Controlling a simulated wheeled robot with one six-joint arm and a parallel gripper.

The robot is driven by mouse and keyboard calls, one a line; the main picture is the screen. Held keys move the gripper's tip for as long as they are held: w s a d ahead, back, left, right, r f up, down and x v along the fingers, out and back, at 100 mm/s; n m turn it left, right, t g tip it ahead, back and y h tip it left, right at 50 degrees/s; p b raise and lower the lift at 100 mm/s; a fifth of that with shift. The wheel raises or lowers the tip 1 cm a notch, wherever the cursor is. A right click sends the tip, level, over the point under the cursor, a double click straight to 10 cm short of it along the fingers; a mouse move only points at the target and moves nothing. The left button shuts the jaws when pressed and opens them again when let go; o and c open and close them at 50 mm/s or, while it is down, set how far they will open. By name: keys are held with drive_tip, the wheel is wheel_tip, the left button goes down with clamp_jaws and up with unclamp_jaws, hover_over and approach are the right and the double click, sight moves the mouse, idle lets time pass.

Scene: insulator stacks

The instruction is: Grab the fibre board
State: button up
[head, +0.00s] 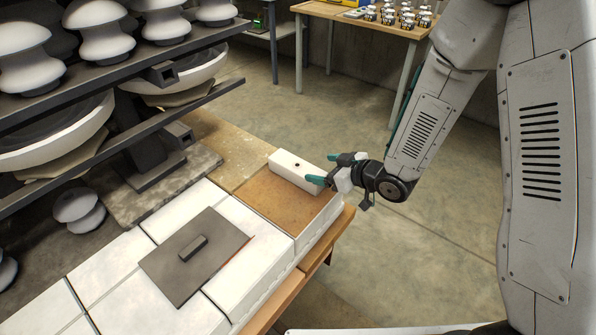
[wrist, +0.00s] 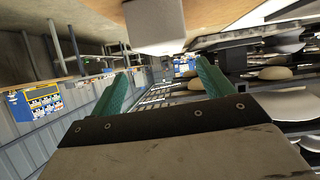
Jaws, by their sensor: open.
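The fibre board appears to be the flat brown panel (head: 283,207) on the far right white box on the bench. I cannot tell whether a finger touches the block. In the wrist view my open fingers (wrist: 160,72) point toward a pale block (wrist: 154,24), with a brown surface (wrist: 226,12) around it at the top.
A dark grey plate with a handle (head: 178,277) lies on the white boxes (head: 245,282) nearby. A shelf rack (head: 150,90) with white insulators stands on the left. A wooden table (head: 325,10) with small parts is at the back. The floor (head: 290,105) between is clear.

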sight(295, 165)
drive_tip(key=shift+s+a+f+y, duration=0.3)
drive_tip(key=shift+a+f+y, duration=0.2)
drive_tip(key=shift+a, duration=0.15)
drive_tip(key=x, duration=0.7)
drive_tip(key=shift+w, duration=0.45)
drive_tip(key=shift+r, duration=0.1)
drive_tip(key=c, duration=1.1)
